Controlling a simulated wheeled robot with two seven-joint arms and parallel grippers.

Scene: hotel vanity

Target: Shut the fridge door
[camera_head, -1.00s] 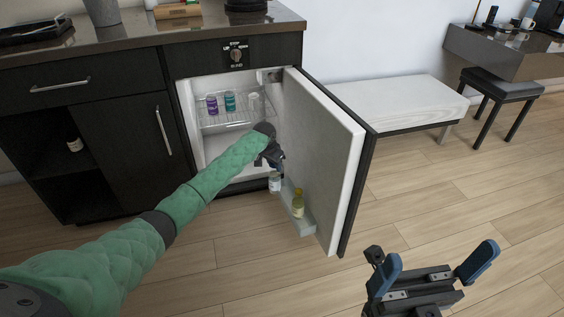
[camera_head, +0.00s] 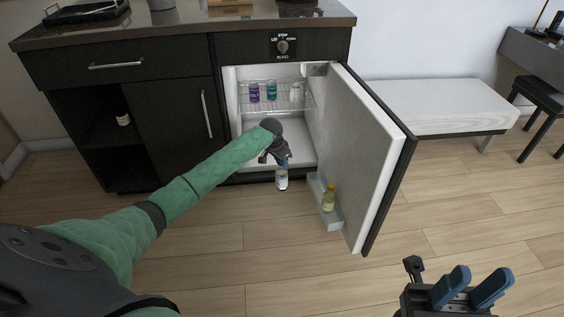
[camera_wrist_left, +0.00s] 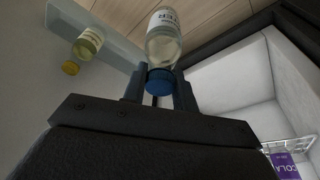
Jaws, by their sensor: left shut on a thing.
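The fridge door (camera_head: 362,150) stands wide open, swung out to the right of the fridge (camera_head: 279,132). My left gripper (camera_head: 280,164) is in front of the fridge opening, left of the door. It is shut on a clear bottle with a blue cap (camera_head: 281,180); in the left wrist view this bottle (camera_wrist_left: 163,45) sits between the fingers, its cap toward the gripper.
A yellow bottle (camera_head: 328,197) stands in the door shelf (camera_head: 323,214). Purple (camera_head: 254,92) and teal (camera_head: 271,90) cans and a white cup (camera_head: 294,92) stand on the fridge's wire rack. A white bench (camera_head: 440,104) is behind the door. Floor right of the door is clear.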

